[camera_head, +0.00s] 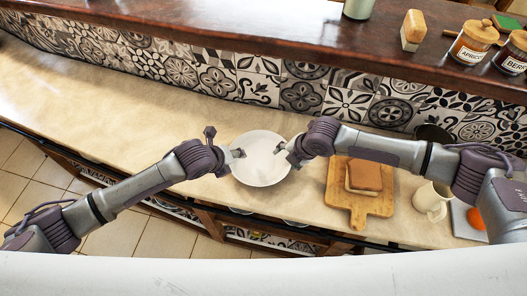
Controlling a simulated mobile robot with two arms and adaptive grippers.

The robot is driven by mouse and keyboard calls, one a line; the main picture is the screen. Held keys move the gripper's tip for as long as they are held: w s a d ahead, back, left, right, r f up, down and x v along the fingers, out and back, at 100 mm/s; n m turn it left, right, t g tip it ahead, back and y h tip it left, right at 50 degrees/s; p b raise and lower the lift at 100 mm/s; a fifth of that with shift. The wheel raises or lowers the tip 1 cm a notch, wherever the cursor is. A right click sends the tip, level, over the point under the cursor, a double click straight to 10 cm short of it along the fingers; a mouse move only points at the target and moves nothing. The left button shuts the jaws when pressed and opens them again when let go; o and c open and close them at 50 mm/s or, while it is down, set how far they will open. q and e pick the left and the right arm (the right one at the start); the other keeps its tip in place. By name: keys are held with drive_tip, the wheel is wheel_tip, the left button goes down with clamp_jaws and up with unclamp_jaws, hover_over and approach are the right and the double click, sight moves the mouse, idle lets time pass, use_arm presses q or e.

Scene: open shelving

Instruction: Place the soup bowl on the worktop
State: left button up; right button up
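The white soup bowl (261,171) is in the middle of the head view, over the beige worktop (130,112). I cannot tell whether it rests on the worktop or is held just above it. My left gripper (238,153) is at the bowl's left rim, with its fingertips at the edge. My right gripper (281,147) is at the bowl's upper right rim. The fingers are small here, so I cannot tell whether either one is closed on the rim.
Right of the bowl lies a wooden board (357,203) with a sandwich-like block (365,176). Further right are a cream mug (431,203) and an orange fruit (476,218). A dark wooden ledge (250,38) with jars runs behind. The worktop's left part is clear.

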drive_tip(key=shift+d, duration=0.1)
use_arm(q)
drive_tip(key=v, duration=1.1)
use_arm(e)
drive_tip(key=v, duration=1.2)
use_arm(q)
drive_tip(key=shift+s, duration=0.15)
